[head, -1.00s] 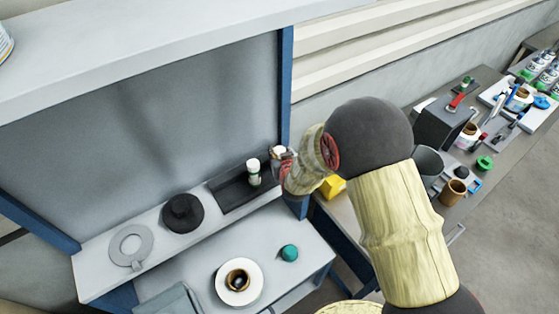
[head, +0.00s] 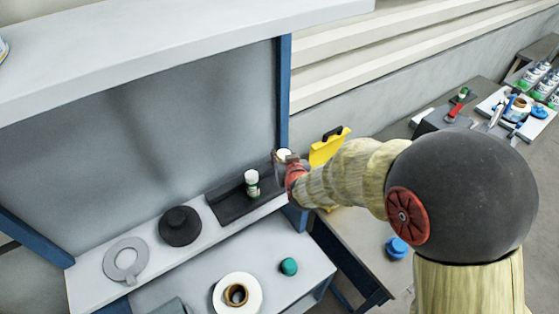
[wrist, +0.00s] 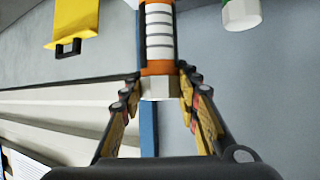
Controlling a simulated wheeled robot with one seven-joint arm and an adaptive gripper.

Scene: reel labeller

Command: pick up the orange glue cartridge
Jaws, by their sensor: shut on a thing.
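The orange glue cartridge (wrist: 159,42) stands out in the wrist view as a white ribbed tube with orange bands and a pale faceted end. My gripper (wrist: 158,84) is shut on it near its lower orange band, with one finger on each side. In the head view my gripper (head: 287,163) is beside the blue post, at the right end of the shelf. A pale end, apparently the cartridge's, shows there at the fingertips; the rest is hidden by the gripper.
A white bottle with green (head: 252,183) stands in a black tray (head: 228,204) just left of my gripper. The blue post (head: 284,95) is close behind. A yellow case (head: 326,149) is to the right. A black spool (head: 180,226) and grey ring (head: 125,259) sit further left.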

